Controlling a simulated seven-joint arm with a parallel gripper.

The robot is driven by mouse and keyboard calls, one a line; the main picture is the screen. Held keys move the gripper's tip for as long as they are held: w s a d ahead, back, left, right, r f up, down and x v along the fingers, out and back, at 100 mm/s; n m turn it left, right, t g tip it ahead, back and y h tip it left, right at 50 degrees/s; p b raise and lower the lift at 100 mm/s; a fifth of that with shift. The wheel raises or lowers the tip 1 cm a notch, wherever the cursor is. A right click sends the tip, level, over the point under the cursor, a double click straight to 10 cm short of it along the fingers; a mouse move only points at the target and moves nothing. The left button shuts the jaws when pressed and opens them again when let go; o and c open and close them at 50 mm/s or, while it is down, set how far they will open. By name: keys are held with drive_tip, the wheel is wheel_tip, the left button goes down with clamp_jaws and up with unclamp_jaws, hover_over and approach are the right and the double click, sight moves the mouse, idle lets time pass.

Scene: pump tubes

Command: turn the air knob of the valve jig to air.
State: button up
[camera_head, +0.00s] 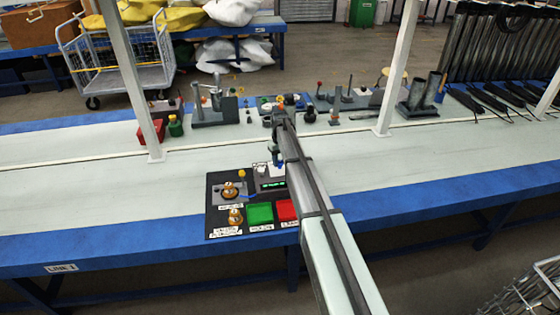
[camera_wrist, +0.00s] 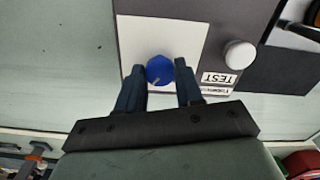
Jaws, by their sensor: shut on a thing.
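The valve jig (camera_head: 215,212) is a dark panel on the bench in the head view. It carries brass fittings (camera_head: 235,216), a small display with green digits (camera_head: 272,185), a green pad (camera_head: 260,213) and a red pad (camera_head: 287,209). In the wrist view, a round blue knob (camera_wrist: 159,72) with a pale pointer mark sits on a white plate. The fingers of my gripper (camera_wrist: 160,67) are shut on this knob, one on each side. My arm hides the knob in the head view. No label naming its positions is readable.
A white round button (camera_wrist: 239,54) marked TEST is right of the knob in the wrist view. A white post (camera_head: 130,80) rises left of the jig. Several tools and fixtures (camera_head: 215,105) stand along the back. The bench left of the jig is clear.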

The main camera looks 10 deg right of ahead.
sight(280, 162)
drive_tip(key=shift+m, duration=1.6)
drive_tip(key=o, duration=1.1)
drive_tip(key=shift+c, duration=0.2)
wheel_tip(280, 162, up, 14)
drive_tip(key=shift+f, duration=0.15)
